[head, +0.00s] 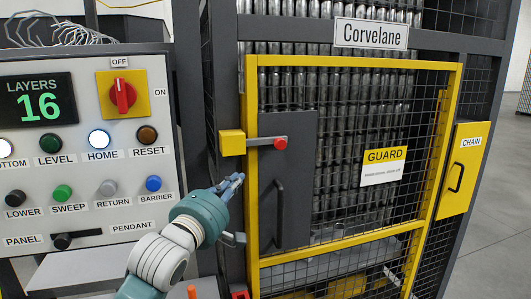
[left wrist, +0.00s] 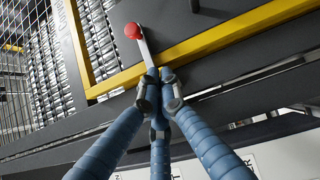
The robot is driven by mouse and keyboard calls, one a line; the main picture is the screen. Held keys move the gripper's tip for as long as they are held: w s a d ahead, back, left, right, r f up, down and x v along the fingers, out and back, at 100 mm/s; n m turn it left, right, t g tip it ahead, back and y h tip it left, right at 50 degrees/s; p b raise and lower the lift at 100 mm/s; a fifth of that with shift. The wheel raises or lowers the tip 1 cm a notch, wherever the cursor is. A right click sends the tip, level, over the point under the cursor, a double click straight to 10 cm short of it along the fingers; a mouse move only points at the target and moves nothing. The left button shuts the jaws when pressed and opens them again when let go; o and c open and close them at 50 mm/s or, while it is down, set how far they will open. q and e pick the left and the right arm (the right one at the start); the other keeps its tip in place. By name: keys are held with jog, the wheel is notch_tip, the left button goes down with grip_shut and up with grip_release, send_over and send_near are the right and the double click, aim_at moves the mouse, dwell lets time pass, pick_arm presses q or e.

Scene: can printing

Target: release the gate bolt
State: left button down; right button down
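The gate bolt is a grey bar with a red knob (head: 280,143), lying level across the gate's left edge from a yellow block (head: 232,143) on the dark post. The red knob (left wrist: 132,31) and bar also show in the left wrist view, where my fingertips hide the bar's other end. My left gripper (head: 236,180) is below and left of the knob in the head view. Its blue fingers (left wrist: 159,95) are drawn together, with nothing seen between them. Whether they touch the bolt cannot be told. My right gripper is in neither view.
The yellow-framed mesh gate (head: 352,62) carries a dark panel with a handle (head: 280,212) and a GUARD sign (head: 384,167). A control panel (head: 75,175) with buttons and a red switch stands close at the left. A yellow CHAIN box (head: 468,160) is at the right.

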pick_arm(q)
notch_tip(320, 180, up, 2)
jog(key=shift+r, duration=0.1)
jog(key=shift+w+d, duration=0.1)
jog(key=p, duration=0.4)
send_near(265, 152)
notch_tip(265, 152, up, 3)
jog(key=d, duration=0.1)
jog(key=w+d+p, duration=0.1)
jog(key=d, duration=0.2)
jog(key=shift+w+r, duration=0.1)
jog(key=shift+w, duration=0.3)
jog(key=shift+a, duration=0.15)
